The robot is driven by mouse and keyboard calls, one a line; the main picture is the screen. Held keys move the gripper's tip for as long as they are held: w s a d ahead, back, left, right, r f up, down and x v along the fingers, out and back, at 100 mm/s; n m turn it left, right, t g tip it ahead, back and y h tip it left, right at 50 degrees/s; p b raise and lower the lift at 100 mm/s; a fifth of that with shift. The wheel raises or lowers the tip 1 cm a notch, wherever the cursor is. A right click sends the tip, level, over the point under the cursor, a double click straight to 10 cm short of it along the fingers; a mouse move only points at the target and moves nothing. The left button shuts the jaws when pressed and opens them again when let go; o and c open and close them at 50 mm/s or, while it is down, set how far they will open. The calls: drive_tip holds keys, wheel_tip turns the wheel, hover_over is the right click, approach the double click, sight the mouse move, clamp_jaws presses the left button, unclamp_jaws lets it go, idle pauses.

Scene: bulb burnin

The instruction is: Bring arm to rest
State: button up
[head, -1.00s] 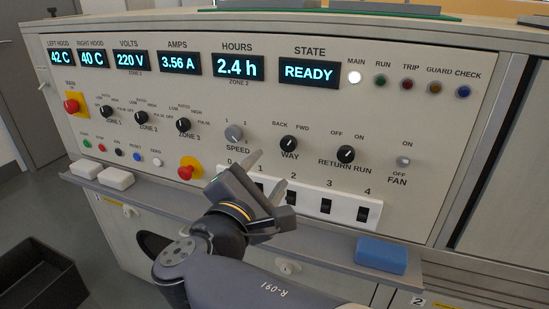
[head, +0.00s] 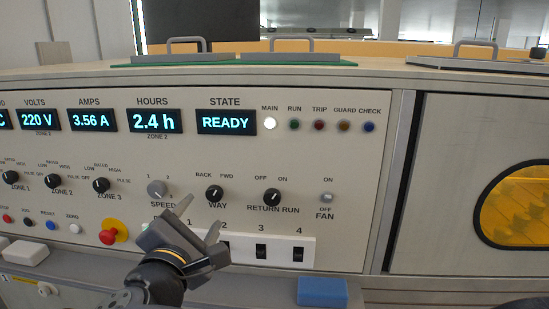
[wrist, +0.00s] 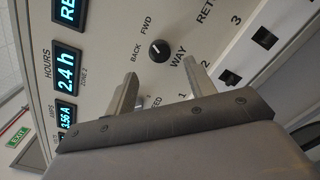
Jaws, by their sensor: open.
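My gripper (head: 200,212) is open and empty in front of the control panel (head: 345,170), just below the SPEED and WAY knobs. It covers part of the numbered switch strip (head: 273,262). The wrist view shows its two fingers (wrist: 160,88) spread apart, with the WAY knob (wrist: 159,50) beyond them. I cannot tell how far the fingertips are from the panel. The STATE display (head: 226,122) reads READY, and the white MAIN lamp (head: 270,124) is lit. My arm is extended toward the panel.
A blue block (head: 322,292) and a white block (head: 26,252) lie on the ledge below the panel. A red emergency knob on yellow (head: 113,231) is left of my gripper. An amber window (head: 520,205) is at the right. Handled lids (head: 475,55) stand on top.

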sight(213, 196)
drive_tip(key=w, duration=0.4)
drive_tip(key=w+b, duration=0.1)
drive_tip(key=w, duration=0.1)
drive_tip(key=shift+w+d, duration=0.15)
drive_tip(key=shift+d, duration=0.15)
